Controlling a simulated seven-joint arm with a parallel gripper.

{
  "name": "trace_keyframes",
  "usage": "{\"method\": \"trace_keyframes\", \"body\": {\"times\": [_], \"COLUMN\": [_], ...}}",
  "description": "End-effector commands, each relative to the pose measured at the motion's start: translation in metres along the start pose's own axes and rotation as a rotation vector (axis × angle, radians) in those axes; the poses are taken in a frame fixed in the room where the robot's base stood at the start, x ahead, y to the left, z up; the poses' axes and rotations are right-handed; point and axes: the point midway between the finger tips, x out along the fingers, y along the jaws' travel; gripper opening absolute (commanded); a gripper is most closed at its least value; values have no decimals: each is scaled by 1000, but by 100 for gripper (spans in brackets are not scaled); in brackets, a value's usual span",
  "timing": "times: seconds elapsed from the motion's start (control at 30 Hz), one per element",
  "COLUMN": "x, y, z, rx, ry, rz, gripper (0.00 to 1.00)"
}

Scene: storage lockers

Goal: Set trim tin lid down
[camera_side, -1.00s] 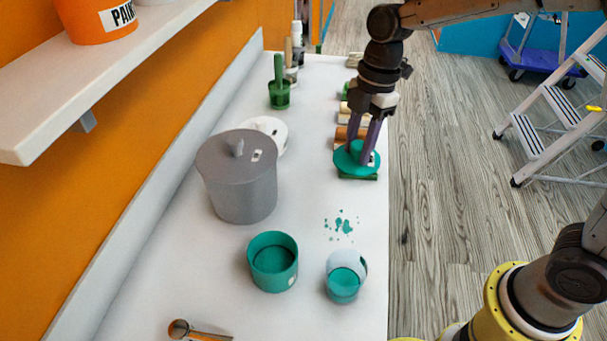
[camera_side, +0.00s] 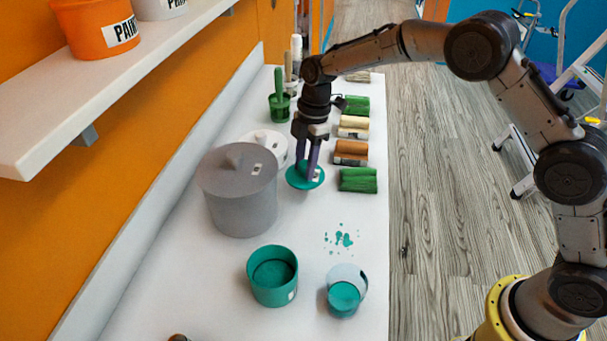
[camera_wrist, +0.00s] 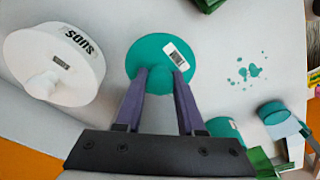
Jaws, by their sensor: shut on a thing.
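My gripper (camera_side: 307,168) is shut on the teal trim tin lid (camera_side: 292,178), a round disc with a small white label. The lid also shows in the wrist view (camera_wrist: 150,54), between my fingertips (camera_wrist: 160,75). It appears held above the white bench, just right of the grey lidded pot. The open teal tin (camera_side: 272,290) stands on the bench nearer the side camera, with teal paint inside. It also shows at the right of the wrist view (camera_wrist: 224,128). The lid's knob is mostly hidden by my fingers.
The grey pot (camera_side: 240,205) and a white lidded tin (camera_side: 268,140) stand left of the lid. Green (camera_side: 358,180) and brown (camera_side: 350,153) rolls lie along the right edge. A clear cup with teal paint (camera_side: 344,298) stands in front. Bare bench lies around teal splashes (camera_side: 340,238).

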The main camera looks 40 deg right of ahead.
Motion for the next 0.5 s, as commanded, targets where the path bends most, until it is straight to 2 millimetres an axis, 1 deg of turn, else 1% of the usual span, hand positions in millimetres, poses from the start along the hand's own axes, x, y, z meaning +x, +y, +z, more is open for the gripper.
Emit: {"method": "trace_keyframes", "body": {"times": [0.1, 0.3, 0.5], "x": [8, 34, 37], "y": [5, 5, 5], "z": [0, 4, 4], "rx": [0, 0, 0], "ry": [0, -1, 0], "rz": [-1, -2, 1], "gripper": [0, 0, 0]}}
